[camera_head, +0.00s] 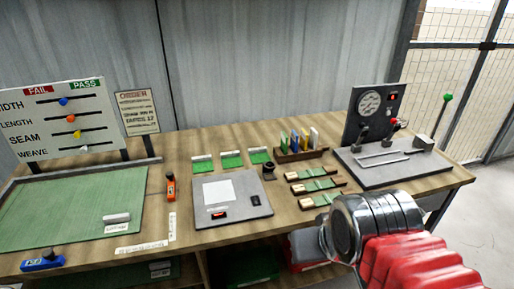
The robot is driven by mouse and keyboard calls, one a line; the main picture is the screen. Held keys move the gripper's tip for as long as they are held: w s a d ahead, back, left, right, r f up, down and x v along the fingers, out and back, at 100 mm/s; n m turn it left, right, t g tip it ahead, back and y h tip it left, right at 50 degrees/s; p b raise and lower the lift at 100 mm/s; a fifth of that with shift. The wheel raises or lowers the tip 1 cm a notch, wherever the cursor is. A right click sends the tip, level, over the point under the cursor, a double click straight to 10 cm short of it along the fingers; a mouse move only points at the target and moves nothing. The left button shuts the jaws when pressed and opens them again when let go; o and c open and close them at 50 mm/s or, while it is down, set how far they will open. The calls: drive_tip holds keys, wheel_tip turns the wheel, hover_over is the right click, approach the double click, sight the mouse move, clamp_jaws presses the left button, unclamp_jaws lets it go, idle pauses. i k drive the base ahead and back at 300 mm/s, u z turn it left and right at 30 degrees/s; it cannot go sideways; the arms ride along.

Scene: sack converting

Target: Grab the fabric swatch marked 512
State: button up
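Three small green fabric swatches with pale label strips lie in a row at the back middle of the bench: a left one (203,166), a middle one (232,161) and a right one (259,157). Their markings are too small to read, so I cannot tell which one bears 512. Part of my arm, a grey metal joint with a red section, shows at the lower right in front of the bench. The fingers of my gripper do not show, and nothing is seen held.
A grey scale-like device (234,208) sits mid-bench. Wooden holders with green strips (316,185) and a rack of coloured cards (301,152) are right of it. A gauge panel (375,112) stands right. A green mat (70,205) and a rating board (62,118) are left.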

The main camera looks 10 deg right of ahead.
sight(259, 155)
drive_tip(key=u, duration=0.25)
drive_tip(key=i, duration=0.65)
drive_tip(key=u, duration=0.6)
drive_tip(key=i, duration=0.5)
drive_tip(key=u, duration=0.35)
